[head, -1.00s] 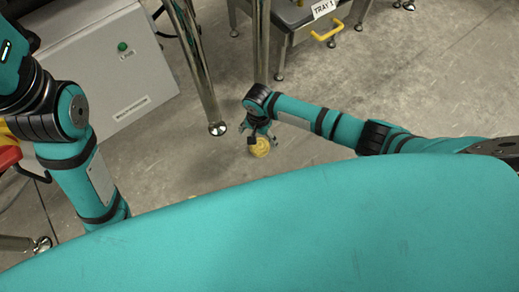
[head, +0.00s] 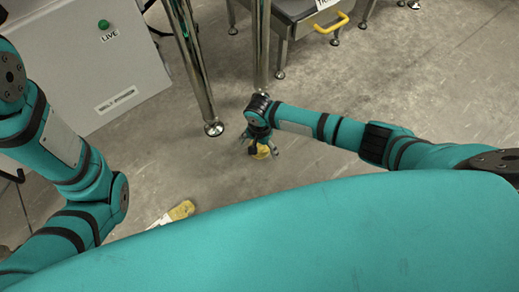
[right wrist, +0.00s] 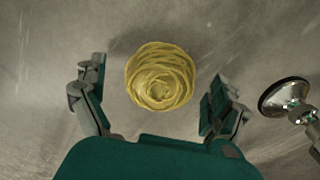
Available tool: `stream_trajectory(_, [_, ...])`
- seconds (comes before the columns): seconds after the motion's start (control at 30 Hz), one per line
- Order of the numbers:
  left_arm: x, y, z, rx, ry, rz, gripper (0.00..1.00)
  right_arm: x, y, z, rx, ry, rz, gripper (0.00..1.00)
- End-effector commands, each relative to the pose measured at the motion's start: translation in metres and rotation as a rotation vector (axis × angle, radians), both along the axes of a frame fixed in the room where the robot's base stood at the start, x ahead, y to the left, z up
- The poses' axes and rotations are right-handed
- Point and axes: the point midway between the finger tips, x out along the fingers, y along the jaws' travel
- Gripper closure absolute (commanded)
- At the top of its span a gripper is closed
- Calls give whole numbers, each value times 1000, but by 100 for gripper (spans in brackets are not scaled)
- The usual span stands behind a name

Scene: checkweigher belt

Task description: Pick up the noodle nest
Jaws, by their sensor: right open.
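The noodle nest (right wrist: 160,77) is a round, yellow coil lying on the grey concrete floor. In the right wrist view it sits just beyond and between the two parted fingers of my right gripper (right wrist: 156,98), touching neither as far as I can see. In the head view the nest (head: 263,152) shows at the right gripper (head: 262,148), partly hidden by its fingers. My right gripper is open and empty, pointing down at the nest. My left arm comes in from the left in the head view; its gripper is out of view.
Metal posts with round feet (head: 213,129) stand near the right gripper; one foot (right wrist: 285,97) shows at the right wrist view's right. A grey cabinet (head: 120,60) stands at the left. A yellow and white item (head: 172,214) lies on the floor. The floor at the right is clear.

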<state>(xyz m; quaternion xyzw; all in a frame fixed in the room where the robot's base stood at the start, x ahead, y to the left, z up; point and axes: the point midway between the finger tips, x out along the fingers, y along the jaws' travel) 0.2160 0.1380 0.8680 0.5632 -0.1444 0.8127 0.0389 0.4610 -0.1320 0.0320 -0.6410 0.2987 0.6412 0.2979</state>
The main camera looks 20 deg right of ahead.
Motion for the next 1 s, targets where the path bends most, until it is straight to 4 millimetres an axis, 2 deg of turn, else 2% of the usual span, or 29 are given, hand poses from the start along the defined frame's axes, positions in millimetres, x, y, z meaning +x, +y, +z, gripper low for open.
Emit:
stream_trajectory(0.2, [0,0,1,0,-1,0,62,0,0,1,1,-1,0,2])
stream_trajectory(0.7, [-1,0,1,0,-2,0,62,0,0,1,0,0,0,66])
stream_trajectory(1.0, [-1,0,3,0,-2,-1,62,0,0,3,1,0,0,66])
